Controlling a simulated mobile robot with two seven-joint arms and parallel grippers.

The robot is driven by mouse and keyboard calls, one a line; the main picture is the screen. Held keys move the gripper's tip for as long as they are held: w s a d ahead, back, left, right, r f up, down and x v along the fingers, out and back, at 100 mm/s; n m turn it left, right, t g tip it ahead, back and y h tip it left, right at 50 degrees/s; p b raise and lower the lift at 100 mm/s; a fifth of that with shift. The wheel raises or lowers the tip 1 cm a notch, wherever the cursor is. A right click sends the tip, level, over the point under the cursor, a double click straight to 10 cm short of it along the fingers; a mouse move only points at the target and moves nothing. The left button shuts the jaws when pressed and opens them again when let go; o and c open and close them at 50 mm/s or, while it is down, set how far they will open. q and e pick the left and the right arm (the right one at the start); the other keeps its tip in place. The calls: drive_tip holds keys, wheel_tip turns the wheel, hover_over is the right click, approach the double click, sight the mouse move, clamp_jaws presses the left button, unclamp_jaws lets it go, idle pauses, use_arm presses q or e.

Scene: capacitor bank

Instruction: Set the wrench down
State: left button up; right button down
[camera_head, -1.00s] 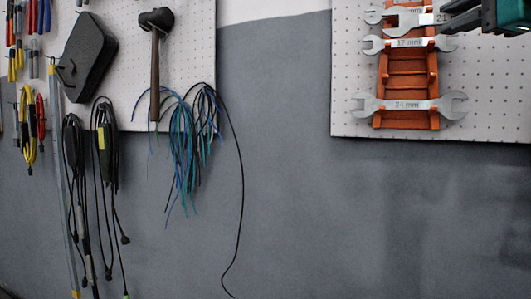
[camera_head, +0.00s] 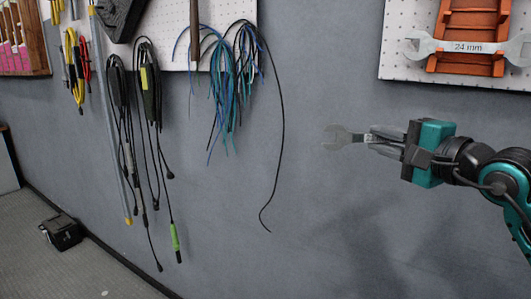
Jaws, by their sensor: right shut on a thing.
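A grey open-end wrench (camera_head: 342,138) is held in my right gripper (camera_head: 385,142), at the right of the head view. The gripper is shut on it. The wrench's open jaw end points left, and the gripper hides its other end. The wrench is in the air in front of the bare grey wall, apart from any surface that I can see. My left gripper is not in view.
An orange wrench rack (camera_head: 467,19) with a 24 mm wrench (camera_head: 467,46) hangs on the right pegboard (camera_head: 395,50). Cables (camera_head: 150,100) and blue wires (camera_head: 228,85) hang at the left. A dark box (camera_head: 61,233) sits on the floor (camera_head: 60,275).

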drive_tip(key=s+f+p, duration=0.1)
drive_tip(key=s+f, duration=0.6)
drive_tip(key=f, duration=0.3)
drive_tip(key=s+a+f, duration=0.1)
drive_tip(key=s+f, duration=0.5)
drive_tip(key=f, duration=0.4)
drive_tip(key=shift+s+a+f+p, duration=0.15)
drive_tip(key=shift+s+f+p, duration=0.05)
drive_tip(key=shift+s+p, duration=0.2)
